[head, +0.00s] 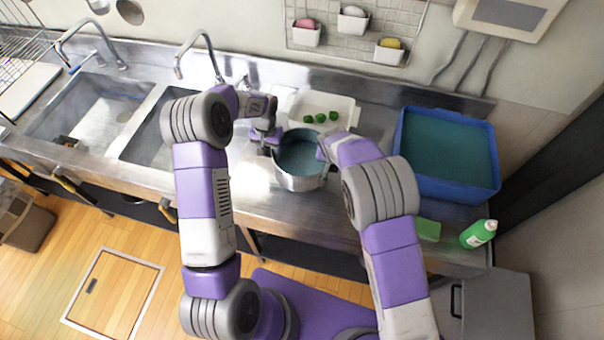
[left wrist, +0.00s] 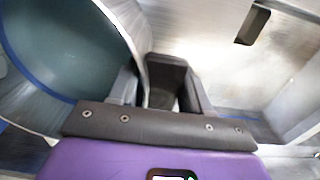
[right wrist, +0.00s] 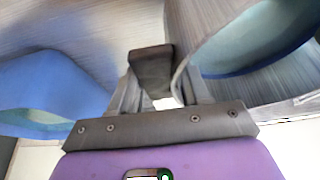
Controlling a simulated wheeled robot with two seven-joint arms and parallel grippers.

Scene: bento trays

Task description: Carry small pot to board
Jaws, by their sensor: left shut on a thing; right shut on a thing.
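The small pot (head: 302,182) is a round metal pot with a blue-green inside, upright over the steel counter in the middle of the head view. My left gripper (head: 270,136) is shut on its left rim; the left wrist view shows the pot wall (left wrist: 135,30) between the fingers (left wrist: 165,88). My right gripper (head: 325,150) is at its right rim, partly hidden by my arm. The right wrist view shows the pot wall (right wrist: 205,45) running between the shut fingers (right wrist: 160,80). I cannot make out a board for certain.
A white tray (head: 350,110) with green pieces stands behind the pot. A large blue tub (head: 490,165) is at the right, with a green sponge (head: 428,229) and green bottle (head: 478,234) in front. Sinks (head: 85,105) and faucets (head: 200,45) lie left.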

